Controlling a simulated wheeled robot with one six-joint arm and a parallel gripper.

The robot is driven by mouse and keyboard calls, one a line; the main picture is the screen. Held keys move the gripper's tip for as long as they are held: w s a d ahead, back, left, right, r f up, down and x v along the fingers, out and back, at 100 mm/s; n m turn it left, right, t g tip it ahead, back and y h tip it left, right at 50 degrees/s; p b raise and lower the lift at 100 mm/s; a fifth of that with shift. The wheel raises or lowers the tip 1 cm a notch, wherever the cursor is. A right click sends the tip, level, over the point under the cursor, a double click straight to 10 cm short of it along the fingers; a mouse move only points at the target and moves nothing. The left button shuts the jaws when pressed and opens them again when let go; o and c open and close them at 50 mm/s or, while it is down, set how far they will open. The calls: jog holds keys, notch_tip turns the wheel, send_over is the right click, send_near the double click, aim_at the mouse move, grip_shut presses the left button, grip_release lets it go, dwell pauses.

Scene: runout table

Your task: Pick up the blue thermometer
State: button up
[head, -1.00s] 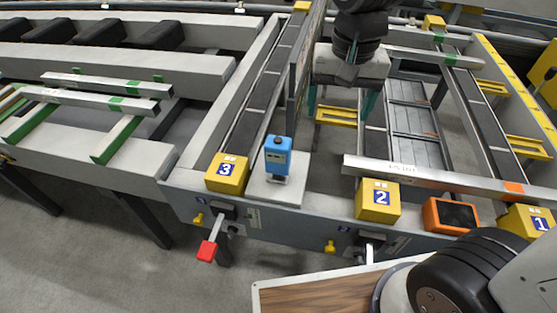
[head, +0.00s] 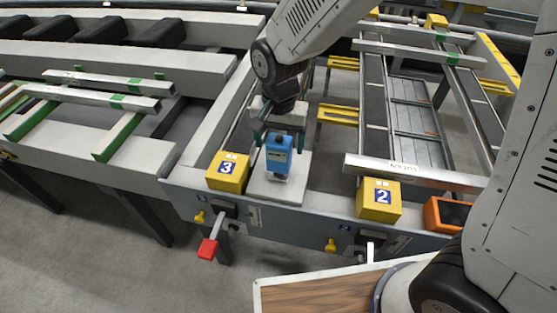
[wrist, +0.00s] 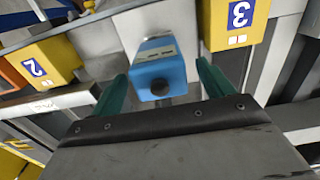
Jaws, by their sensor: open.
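The blue thermometer (head: 278,157) stands upright on a pale plate (head: 288,190) at the front of the table, just right of the yellow block marked 3. It also shows in the wrist view (wrist: 159,68), in front of my gripper and between the lines of its two fingers. My gripper (head: 280,133) is open, with green fingers, right at the top of the thermometer in the head view. In the wrist view my gripper (wrist: 160,88) has a finger on each side of the blue body, with gaps visible. The thermometer's lower part is partly hidden in the wrist view.
The yellow block marked 3 (head: 228,172) is close on the left. The yellow block marked 2 (head: 379,200) and an orange device (head: 447,215) stand to the right. A metal bar (head: 415,174) lies behind block 2. A red-ended lever (head: 207,249) sticks out in front.

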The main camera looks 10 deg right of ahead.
jog(key=shift+f, duration=0.4)
jog(key=c, duration=1.1)
jog(key=shift+o, duration=0.2)
jog(key=shift+r, duration=0.1)
